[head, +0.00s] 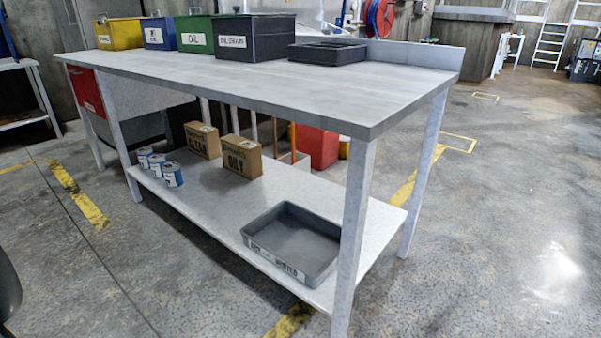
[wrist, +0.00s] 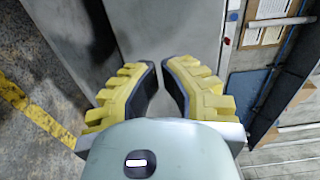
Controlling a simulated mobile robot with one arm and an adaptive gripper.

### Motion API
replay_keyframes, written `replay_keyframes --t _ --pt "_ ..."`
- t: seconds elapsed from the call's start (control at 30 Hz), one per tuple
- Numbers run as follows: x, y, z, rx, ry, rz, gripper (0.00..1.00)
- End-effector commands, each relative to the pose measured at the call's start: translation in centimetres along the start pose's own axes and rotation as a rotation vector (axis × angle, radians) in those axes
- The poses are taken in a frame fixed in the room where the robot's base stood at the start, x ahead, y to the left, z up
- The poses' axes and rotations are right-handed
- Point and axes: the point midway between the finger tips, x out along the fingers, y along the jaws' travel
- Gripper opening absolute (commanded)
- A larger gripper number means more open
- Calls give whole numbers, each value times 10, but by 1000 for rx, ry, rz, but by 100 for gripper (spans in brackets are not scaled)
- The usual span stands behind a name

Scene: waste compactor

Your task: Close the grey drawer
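I cannot make out a grey drawer for certain in either view. In the head view, a light grey panel (head: 145,97) hangs under the workbench top at the left, beside a red front (head: 86,92); I cannot tell whether it is part of a drawer or how far that is open. My gripper (wrist: 158,66) shows only in the wrist view, with yellow stepped fingers and dark inner pads. A narrow gap shows between the fingers, with nothing held in it. A plain grey surface (wrist: 165,25) lies beyond the fingertips.
The workbench (head: 270,85) carries yellow, blue, green and dark grey bins at its back. Its lower shelf (head: 215,195) holds several cans, two cardboard boxes (head: 241,157) and a grey tray (head: 262,256). Concrete floor is clear at the front left and right. Shelving stands right in the wrist view.

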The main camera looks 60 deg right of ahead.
Motion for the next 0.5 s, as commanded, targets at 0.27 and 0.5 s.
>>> replay_keyframes --t 0.27,0.5 --pt "55 3 2 0 -6 2 0" --pt "81 2 1 1 -3 1 0"
